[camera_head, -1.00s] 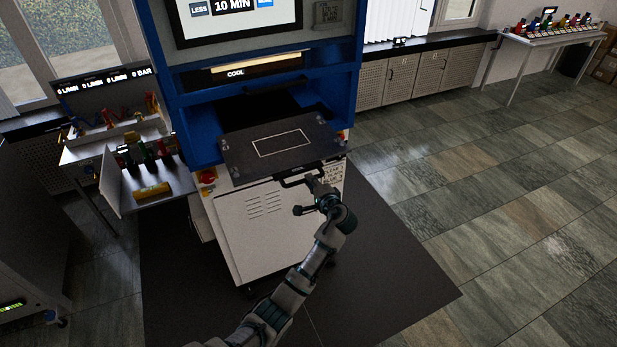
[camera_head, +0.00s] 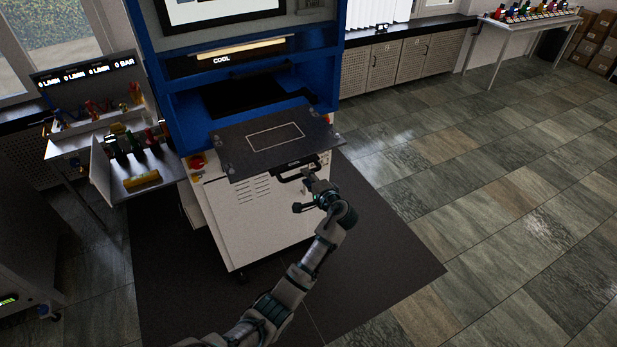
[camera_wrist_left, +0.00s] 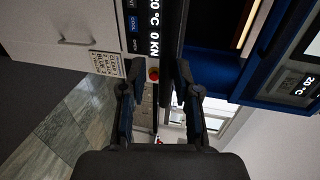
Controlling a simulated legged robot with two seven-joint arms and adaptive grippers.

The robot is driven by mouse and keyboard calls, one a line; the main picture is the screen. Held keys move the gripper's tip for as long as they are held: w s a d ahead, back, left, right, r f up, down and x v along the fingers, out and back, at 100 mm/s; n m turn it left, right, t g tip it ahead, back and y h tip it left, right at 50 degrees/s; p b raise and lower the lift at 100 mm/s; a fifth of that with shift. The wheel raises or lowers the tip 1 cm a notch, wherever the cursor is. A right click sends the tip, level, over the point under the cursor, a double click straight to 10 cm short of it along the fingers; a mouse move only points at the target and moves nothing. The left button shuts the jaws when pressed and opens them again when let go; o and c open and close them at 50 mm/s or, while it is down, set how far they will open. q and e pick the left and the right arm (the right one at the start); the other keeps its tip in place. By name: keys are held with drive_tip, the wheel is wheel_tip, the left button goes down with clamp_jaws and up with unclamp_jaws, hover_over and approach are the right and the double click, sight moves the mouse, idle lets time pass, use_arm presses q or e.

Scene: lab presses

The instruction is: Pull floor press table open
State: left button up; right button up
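The dark floor press table (camera_head: 240,165), a flat plate with a pale rectangle outlined on top, sticks out from the blue press, partly slid out. Its black handle (camera_head: 297,171) is on the front edge. My left gripper (camera_head: 304,193) is at the handle, with its fingers spread; the upper finger overlaps the handle's right end, and contact is hard to judge. In the left wrist view, the two fingers of my left gripper (camera_wrist_left: 156,92) stand apart, with a dark strip between them. My right gripper is not in view.
The blue press frame (camera_head: 325,70) rises behind the plate, above a white cabinet (camera_head: 245,215). A side shelf (camera_head: 110,185) with coloured parts stands to the left. A dark mat (camera_head: 180,280) lies below. Tiled floor on the right (camera_head: 470,170) is open.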

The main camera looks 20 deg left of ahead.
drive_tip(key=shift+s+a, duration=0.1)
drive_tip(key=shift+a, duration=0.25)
use_arm(q)
drive_tip(key=shift+r, duration=0.15)
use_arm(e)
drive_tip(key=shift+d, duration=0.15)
use_arm(q)
drive_tip(key=v, duration=1.2)
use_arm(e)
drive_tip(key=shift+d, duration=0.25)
